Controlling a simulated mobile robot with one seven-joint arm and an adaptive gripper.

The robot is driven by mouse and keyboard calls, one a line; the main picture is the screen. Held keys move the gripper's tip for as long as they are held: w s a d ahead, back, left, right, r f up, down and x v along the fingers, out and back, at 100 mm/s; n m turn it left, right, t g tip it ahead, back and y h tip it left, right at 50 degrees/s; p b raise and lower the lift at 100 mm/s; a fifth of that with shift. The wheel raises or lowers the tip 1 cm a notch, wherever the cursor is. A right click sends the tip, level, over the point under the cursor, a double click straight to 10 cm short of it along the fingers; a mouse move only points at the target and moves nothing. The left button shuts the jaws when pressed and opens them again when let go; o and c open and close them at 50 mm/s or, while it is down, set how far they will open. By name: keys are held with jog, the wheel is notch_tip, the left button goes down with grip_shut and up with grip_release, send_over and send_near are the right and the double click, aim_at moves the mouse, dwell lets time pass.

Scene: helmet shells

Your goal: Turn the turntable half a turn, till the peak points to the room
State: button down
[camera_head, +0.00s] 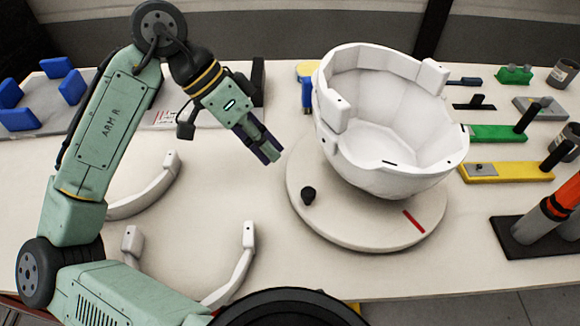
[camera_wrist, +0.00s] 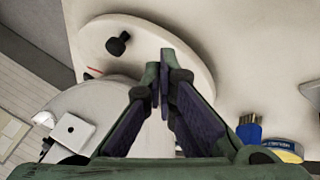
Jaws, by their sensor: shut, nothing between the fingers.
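The round cream turntable (camera_head: 318,222) stands on the bench, right of centre in the head view; its edge also shows in the wrist view (camera_wrist: 196,50). A white open helmet shell (camera_head: 390,130) sits on it, tilted with its hollow facing up; part of it shows in the wrist view (camera_wrist: 75,103). A black knob (camera_head: 308,195) stands on the turntable's left part and shows in the wrist view (camera_wrist: 118,44). A red mark (camera_head: 413,221) lies near the front right rim. My gripper (camera_head: 271,156) is shut and empty, above and left of the turntable, apart from the knob.
White curved parts (camera_head: 150,190) lie on the bench at left, with blue blocks (camera_head: 60,67) on a grey base behind. Green (camera_head: 495,133) and yellow (camera_head: 508,172) tools and a dark stand (camera_head: 515,238) crowd the right. The bench between my arm and the turntable is clear.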

aim_at(292, 194)
jog(key=s+d+f, duration=0.1)
jog(key=d, duration=0.1)
jog(key=s+d+f+p, duration=0.1)
jog(key=s, duration=0.1)
jog(key=shift+s+d+f, duration=0.2)
jog(key=shift+d+f, duration=0.1)
jog(key=shift+d, duration=0.1)
jog(key=shift+s+d+n+t, duration=0.1)
jog(key=shift+s+n+t, duration=0.25)
jog(key=shift+n, duration=0.15)
